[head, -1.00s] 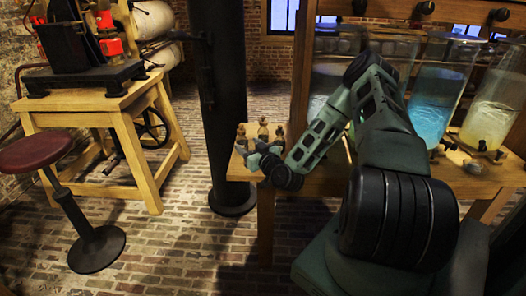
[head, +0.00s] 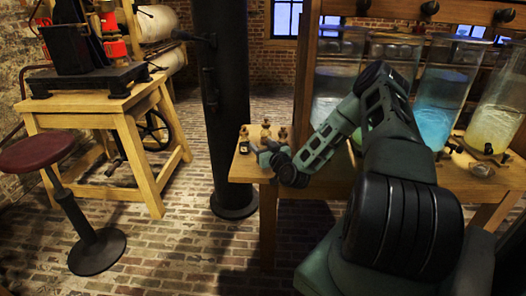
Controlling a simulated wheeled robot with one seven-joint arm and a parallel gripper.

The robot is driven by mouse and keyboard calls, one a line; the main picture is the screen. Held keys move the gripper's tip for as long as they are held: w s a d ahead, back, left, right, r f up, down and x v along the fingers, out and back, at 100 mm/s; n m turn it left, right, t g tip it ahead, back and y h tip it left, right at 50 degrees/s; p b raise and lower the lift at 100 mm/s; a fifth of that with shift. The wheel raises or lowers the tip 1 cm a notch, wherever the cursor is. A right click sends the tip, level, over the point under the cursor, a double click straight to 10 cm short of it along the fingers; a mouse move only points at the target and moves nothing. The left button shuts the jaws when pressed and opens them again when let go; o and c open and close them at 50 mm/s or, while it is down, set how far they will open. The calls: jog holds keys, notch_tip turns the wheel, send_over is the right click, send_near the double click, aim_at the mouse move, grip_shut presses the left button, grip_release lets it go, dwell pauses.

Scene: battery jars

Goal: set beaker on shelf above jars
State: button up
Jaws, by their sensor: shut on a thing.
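My gripper (head: 262,156) is at the left end of the wooden jar table (head: 248,172), low over the top and right beside several small stoppered bottles (head: 266,131). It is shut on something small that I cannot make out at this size. I cannot pick out a beaker for certain. Large glass jars stand along the table to the right: a clear one (head: 335,88), one with blue liquid (head: 440,112) and one with yellowish liquid (head: 493,118). My arm hides part of the row. A wooden shelf beam (head: 400,12) with dark knobs runs above the jars.
A wooden post (head: 304,65) stands at the jar rack's left side. A dark iron column (head: 226,110) rises behind the table's left end. A red stool (head: 36,152) and a wooden machine stand (head: 100,108) are at the left. The brick floor between is open.

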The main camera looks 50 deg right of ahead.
jog(key=shift+f, duration=1.15)
jog(key=shift+f, duration=0.2)
jog(key=o, duration=1)
